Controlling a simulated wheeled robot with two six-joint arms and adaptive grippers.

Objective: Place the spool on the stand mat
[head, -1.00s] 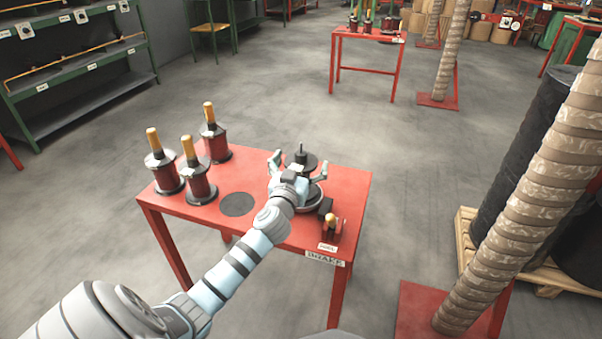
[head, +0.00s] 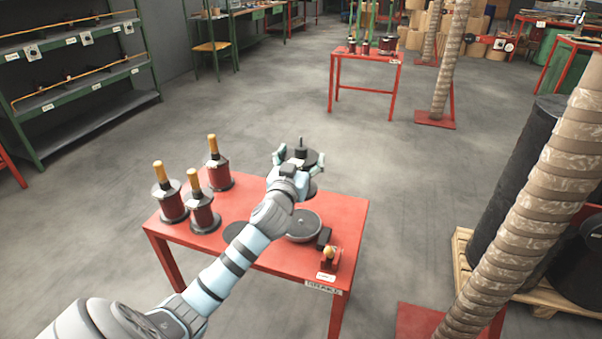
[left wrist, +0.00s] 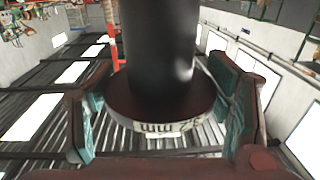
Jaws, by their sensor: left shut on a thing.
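My left gripper (head: 299,158) is shut on a dark spool (head: 312,188) and holds it upright above the red table. A grey round plate (head: 304,227) lies on the table below the spool, bare. A dark round mat (head: 235,231) lies left of that plate, partly hidden by my left arm; it looks like the stand mat. My right gripper is not in view.
Several red spools with yellow-topped posts (head: 202,215) stand on the table's left side. A wrapped column (head: 530,200) and a pallet (head: 540,290) stand at right.

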